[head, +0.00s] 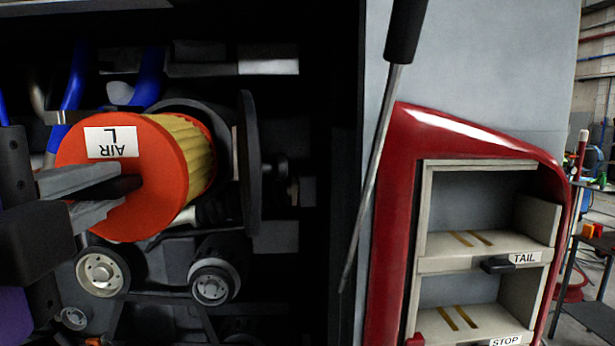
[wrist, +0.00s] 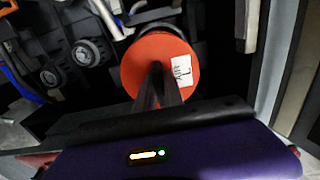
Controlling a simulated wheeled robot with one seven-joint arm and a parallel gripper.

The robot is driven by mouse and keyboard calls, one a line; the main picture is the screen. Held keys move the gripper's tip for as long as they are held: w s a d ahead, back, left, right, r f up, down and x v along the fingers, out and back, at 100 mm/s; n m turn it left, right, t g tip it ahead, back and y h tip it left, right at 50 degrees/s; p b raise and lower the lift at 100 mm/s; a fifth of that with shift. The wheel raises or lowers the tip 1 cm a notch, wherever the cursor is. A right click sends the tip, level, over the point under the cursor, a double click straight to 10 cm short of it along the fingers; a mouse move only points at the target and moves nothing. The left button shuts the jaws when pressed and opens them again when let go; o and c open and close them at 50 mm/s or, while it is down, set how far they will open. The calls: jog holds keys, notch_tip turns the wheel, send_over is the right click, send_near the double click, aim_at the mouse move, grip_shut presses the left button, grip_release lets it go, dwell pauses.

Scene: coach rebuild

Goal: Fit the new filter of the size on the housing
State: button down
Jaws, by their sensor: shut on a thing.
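The filter (head: 195,155) has an orange end cap with a label reading "AIR L", upside down in the head view, and yellow pleats. My gripper (head: 130,186) is shut on the dark knob at the middle of the cap. In the wrist view the filter's orange cap (wrist: 148,60) faces the camera, with my gripper (wrist: 157,72) at its centre. The dark round housing (head: 222,125) is right behind the filter, and the filter's far end overlaps its mouth. I cannot tell how deep it sits. A dark round cover (head: 250,165) stands open to the right.
Pulleys (head: 103,272) and a belt lie below the filter, and blue hoses (head: 148,80) above it. A rod with a black grip (head: 403,35) slants at the bay's right edge. A red lamp frame (head: 394,200) with shelves marked TAIL and STOP stands at right.

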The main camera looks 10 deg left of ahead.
jog(key=shift+w, duration=0.1)
jog(key=shift+b+x, duration=0.3)
jog(key=shift+x, duration=1.75)
jog(key=shift+w, duration=0.1)
jog(key=shift+x, duration=3.15)
jog(key=shift+a, duration=0.1)
